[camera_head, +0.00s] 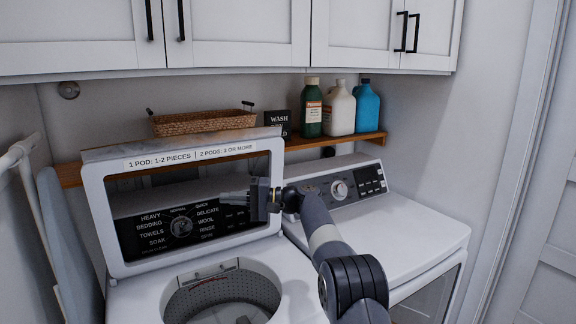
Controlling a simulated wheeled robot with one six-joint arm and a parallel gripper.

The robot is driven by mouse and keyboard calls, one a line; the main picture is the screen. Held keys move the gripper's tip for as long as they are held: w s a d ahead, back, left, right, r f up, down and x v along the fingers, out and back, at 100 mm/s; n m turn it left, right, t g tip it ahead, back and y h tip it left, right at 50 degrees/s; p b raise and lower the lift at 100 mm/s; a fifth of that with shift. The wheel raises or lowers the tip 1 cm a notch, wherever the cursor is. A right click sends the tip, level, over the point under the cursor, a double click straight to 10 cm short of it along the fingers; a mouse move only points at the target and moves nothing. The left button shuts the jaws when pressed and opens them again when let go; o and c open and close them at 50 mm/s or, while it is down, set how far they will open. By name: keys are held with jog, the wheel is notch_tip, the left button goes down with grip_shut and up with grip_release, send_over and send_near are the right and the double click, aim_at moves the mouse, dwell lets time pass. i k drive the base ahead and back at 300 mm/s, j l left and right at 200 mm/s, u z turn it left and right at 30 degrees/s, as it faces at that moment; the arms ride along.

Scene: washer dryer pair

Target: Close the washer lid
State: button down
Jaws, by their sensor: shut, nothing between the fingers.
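The washer (285,277) stands at the lower left with its drum opening showing. Its lid (98,218) stands raised, leaning back, a white frame around a glass pane. The washer's control panel with its dial shows through the pane. My gripper (232,196) is shut and empty, pointing left in front of the right part of the lid's pane. I cannot tell whether it touches the lid. My gripper and wrist hide part of the lid's right side.
The dryer (410,222) stands to the right, with my arm passing over its left side. A wooden shelf (350,143) behind holds a wicker basket (203,123), a small sign and several bottles (340,110). White cabinets (240,35) hang above. An ironing board (62,240) stands at left.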

aim_at(154, 203)
jog(key=i+l, duration=0.15)
jog(key=l, duration=0.2)
jog(key=i+l+u, duration=0.1)
jog(key=l, duration=0.25)
jog(key=i+l, duration=0.25)
jog(key=l, duration=0.15)
jog(key=i+l+u, duration=0.1)
jog(key=l, duration=0.25)
jog(key=i+l, duration=0.2)
jog(key=l, duration=0.2)
jog(key=i+l+u, duration=0.2)
jog(key=i, duration=0.3)
jog(key=l, duration=0.1)
